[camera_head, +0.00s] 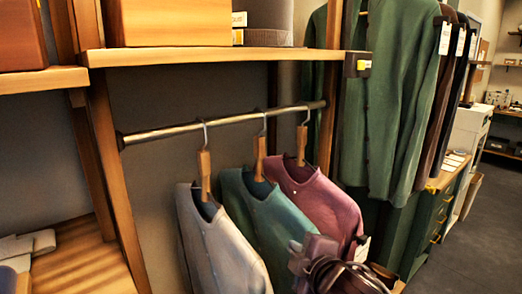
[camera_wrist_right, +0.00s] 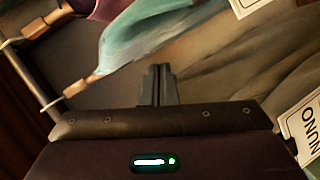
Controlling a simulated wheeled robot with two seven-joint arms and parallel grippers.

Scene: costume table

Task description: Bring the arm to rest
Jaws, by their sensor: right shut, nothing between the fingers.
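My right gripper (camera_head: 308,256) is at the lower middle of the head view, in front of the hanging garments. In the right wrist view its two fingers (camera_wrist_right: 157,84) are together with nothing between them. A grey garment (camera_head: 215,240), a teal garment (camera_head: 262,222) and a mauve garment (camera_head: 318,202) hang on wooden hangers from a metal rail (camera_head: 230,121). The teal garment also shows in the right wrist view (camera_wrist_right: 145,38), beyond the fingers. My right arm hides the lower parts of the teal and mauve garments. My left gripper is out of view.
A wooden shelf (camera_head: 210,57) with boxes runs above the rail. A large green garment (camera_head: 390,95) hangs at the right, beside darker clothes (camera_head: 440,105). A green drawer cabinet (camera_head: 432,215) stands behind my right arm. Open floor (camera_head: 485,225) lies at the far right.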

